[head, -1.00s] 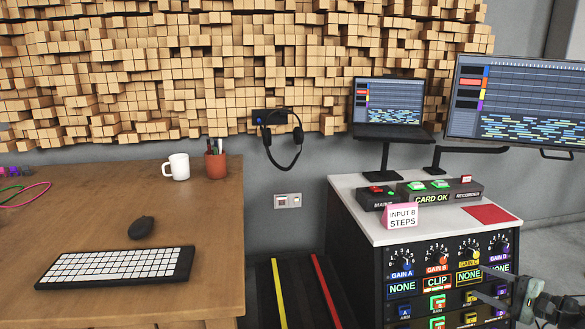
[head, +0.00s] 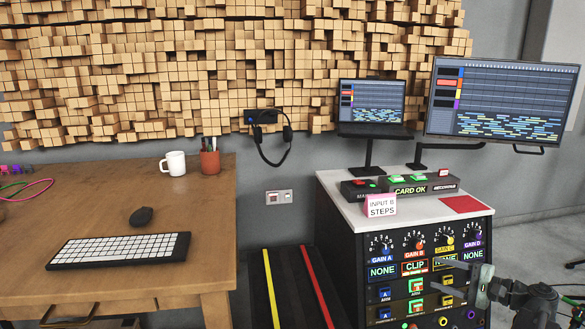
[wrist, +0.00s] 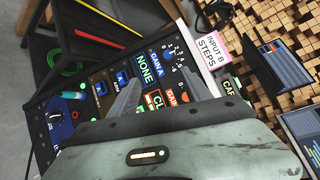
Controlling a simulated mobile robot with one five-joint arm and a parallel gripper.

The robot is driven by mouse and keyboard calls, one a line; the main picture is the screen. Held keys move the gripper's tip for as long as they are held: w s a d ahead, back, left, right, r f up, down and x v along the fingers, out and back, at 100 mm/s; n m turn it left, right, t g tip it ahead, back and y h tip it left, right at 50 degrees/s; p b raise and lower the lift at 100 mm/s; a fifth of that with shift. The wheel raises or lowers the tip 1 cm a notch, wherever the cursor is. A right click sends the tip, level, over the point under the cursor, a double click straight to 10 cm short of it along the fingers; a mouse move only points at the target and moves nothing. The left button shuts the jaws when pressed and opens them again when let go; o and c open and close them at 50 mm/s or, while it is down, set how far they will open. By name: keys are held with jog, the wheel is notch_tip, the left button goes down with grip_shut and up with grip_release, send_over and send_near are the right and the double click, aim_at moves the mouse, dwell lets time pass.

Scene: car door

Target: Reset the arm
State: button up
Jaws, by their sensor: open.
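My gripper (head: 437,277) shows at the lower right of the head view, with its two fingers pointing left in front of the audio rack's panel (head: 402,290). The fingers are apart, with nothing held between them. They cover part of the label under the yellow GAIN C knob. In the wrist view my gripper (wrist: 160,66) is open over the panel, around the NONE and CLIP displays (wrist: 147,68). I cannot tell whether a finger touches the panel.
The rack's white top (head: 345,208) holds an INPUT B STEPS card (head: 381,205), a CARD OK box (head: 410,190) and a red pad (head: 461,204). A laptop (head: 371,101) and monitor (head: 500,100) stand behind. A wooden desk (head: 110,215) with a keyboard (head: 120,249) is at left.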

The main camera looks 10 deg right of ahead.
jog(key=w+a+f+n+g+y, duration=0.15)
jog(key=w+a, duration=0.25)
jog(key=a, duration=0.4)
jog(key=w+a+r+n+g+y, duration=0.1)
jog(key=w+a+n+g, duration=0.1)
jog(key=w+a, duration=0.45)
jog(key=a+f+n+g, duration=0.2)
jog(key=a+f+g, duration=0.1)
jog(key=a, duration=0.8)
jog(key=a+f+n+g, duration=0.2)
jog(key=a+f+g, duration=0.1)
jog(key=a, duration=0.8)
jog(key=s+a+f+n+g+h+p, duration=0.1)
jog(key=s+a+f+n+g+h, duration=0.15)
jog(key=a+f, duration=0.35)
jog(key=s+a+f+n+g+h, duration=0.2)
jog(key=s+a+f+n+h, duration=0.2)
jog(key=a, duration=0.4)
jog(key=s+d+f+n+h, duration=0.15)
jog(key=d+h, duration=0.25)
jog(key=d, duration=0.5)
notch_tip(320, 180, up, 38)
jog(key=a+p, duration=0.1)
jog(key=p, duration=3.7)
jog(key=shift+w+n, duration=0.15)
jog(key=shift+n, duration=0.2)
jog(key=shift+f, duration=0.1)
